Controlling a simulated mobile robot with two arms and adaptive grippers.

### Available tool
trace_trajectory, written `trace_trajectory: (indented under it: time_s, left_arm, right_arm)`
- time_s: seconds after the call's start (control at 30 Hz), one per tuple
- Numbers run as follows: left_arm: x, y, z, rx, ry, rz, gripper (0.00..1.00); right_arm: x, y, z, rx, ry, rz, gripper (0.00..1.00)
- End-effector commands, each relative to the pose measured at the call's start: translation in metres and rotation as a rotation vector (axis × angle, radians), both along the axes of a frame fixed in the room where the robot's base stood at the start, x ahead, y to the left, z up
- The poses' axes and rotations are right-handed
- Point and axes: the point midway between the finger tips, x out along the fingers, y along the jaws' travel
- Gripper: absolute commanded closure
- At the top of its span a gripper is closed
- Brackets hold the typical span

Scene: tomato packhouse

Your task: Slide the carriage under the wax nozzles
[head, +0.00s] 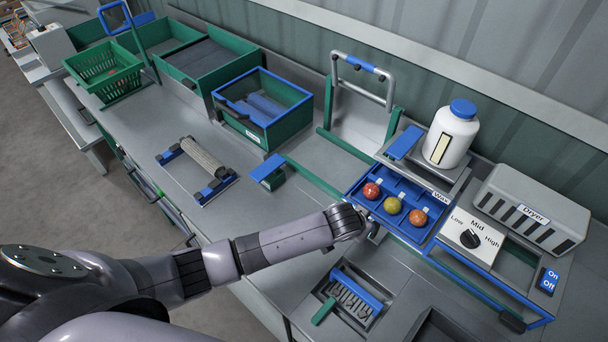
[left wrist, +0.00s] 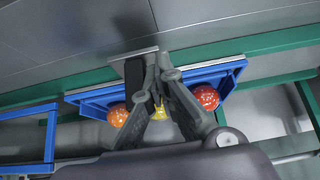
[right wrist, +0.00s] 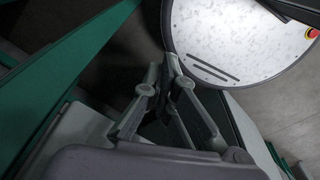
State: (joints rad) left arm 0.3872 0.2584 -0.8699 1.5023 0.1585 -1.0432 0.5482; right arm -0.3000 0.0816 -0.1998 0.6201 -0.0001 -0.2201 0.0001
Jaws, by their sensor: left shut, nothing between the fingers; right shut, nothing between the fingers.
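The blue carriage (head: 432,231) holds a red tomato (head: 371,191), a yellow tomato (head: 392,205) and an orange tomato (head: 418,217). It sits on green rails (head: 318,178), in front of the Wax station with its white bottle (head: 452,135). The nozzles cannot be made out. My left gripper (head: 366,230) is at the carriage's near side. In the left wrist view my left fingers (left wrist: 150,62) are shut and empty, over the carriage (left wrist: 200,75) and partly hiding the yellow tomato (left wrist: 159,112); contact is unclear. My right gripper (right wrist: 170,75) is shut and empty, away from the carriage.
The Dryer (head: 533,208) stands right of the Wax station, with a Low-Mid-High knob (head: 469,239) and an On/Off switch (head: 549,281). A roller (head: 203,158) and green bins (head: 288,125) stand to the left.

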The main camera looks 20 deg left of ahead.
Motion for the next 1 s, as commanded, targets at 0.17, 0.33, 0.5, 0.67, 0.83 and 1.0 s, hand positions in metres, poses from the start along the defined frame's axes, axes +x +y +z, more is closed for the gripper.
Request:
trace_trajectory:
  time_s: [0.17, 0.33, 0.5, 0.67, 0.83, 1.0]
  left_arm:
    - [-0.002, -0.004, 0.0, 0.0, 0.001, 0.0, 1.0]
    - [0.0, 0.001, 0.0, 0.002, 0.002, 0.002, 1.0]
    - [0.004, 0.012, 0.001, 0.001, 0.001, 0.001, 1.0]
    - [0.004, 0.016, 0.002, 0.0, 0.001, 0.001, 1.0]
    - [-0.005, 0.019, 0.017, -0.001, 0.0, 0.001, 1.0]
    - [-0.016, 0.023, 0.032, -0.001, -0.001, 0.001, 1.0]
  right_arm:
    - [0.0, 0.001, 0.001, 0.001, 0.0, 0.0, 1.0]
    - [0.0, 0.002, 0.003, 0.002, 0.0, -0.001, 1.0]
    - [0.0, 0.003, 0.007, 0.003, 0.0, -0.001, 1.0]
    - [0.0, 0.003, 0.008, 0.003, 0.0, -0.001, 1.0]
    - [0.0, 0.003, 0.016, 0.003, 0.001, -0.001, 1.0]
    - [0.0, 0.003, 0.017, 0.003, 0.0, -0.001, 1.0]
